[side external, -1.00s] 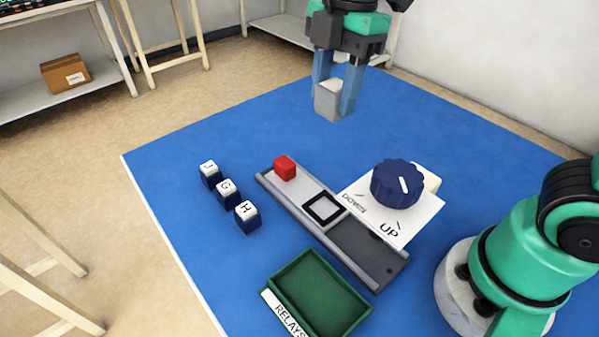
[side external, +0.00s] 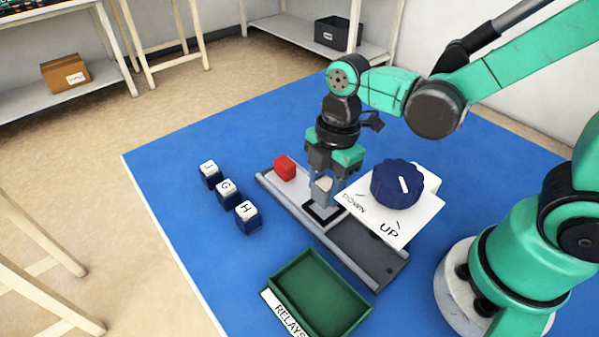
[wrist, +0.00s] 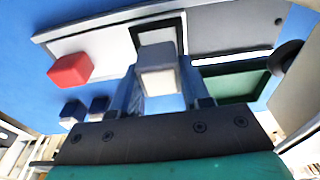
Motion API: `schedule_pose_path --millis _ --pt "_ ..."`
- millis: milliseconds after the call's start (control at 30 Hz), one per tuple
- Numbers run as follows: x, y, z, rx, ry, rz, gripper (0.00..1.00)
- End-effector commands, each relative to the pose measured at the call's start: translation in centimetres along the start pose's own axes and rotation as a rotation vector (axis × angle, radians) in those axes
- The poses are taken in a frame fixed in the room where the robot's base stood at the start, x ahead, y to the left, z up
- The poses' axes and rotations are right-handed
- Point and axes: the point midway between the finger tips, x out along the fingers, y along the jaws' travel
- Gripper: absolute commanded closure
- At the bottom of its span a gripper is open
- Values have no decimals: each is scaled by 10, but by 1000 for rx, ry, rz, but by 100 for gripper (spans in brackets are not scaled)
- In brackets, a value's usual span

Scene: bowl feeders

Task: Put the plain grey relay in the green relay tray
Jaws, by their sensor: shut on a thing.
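The plain grey relay (side external: 323,186) is held between the fingers of my gripper (side external: 322,194), at or just above the black-framed square on the grey rail. The wrist view also shows the grey relay (wrist: 158,72), pale-topped, between the two bluish fingers. I cannot tell whether it touches the square. The green relay tray (side external: 318,292), labelled RELAYS, lies empty at the front of the mat, nearer the camera than the gripper. It shows partly in the wrist view (wrist: 235,84), behind a finger.
A red block (side external: 285,167) sits on the far end of the rail (side external: 375,250). Dark blue blocks lettered J (side external: 209,174), G (side external: 227,194) and H (side external: 247,216) stand to the left. A blue dial (side external: 397,184) on a DOWN/UP plate stands right of the gripper.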

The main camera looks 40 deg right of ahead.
Motion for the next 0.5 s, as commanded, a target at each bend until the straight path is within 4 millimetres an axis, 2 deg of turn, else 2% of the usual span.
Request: schedule_pose_path --millis 100,200,500 --pt "14 1 1 0 0 0 100" --pt "19 0 2 0 0 0 100" --pt "20 0 2 0 0 0 100"
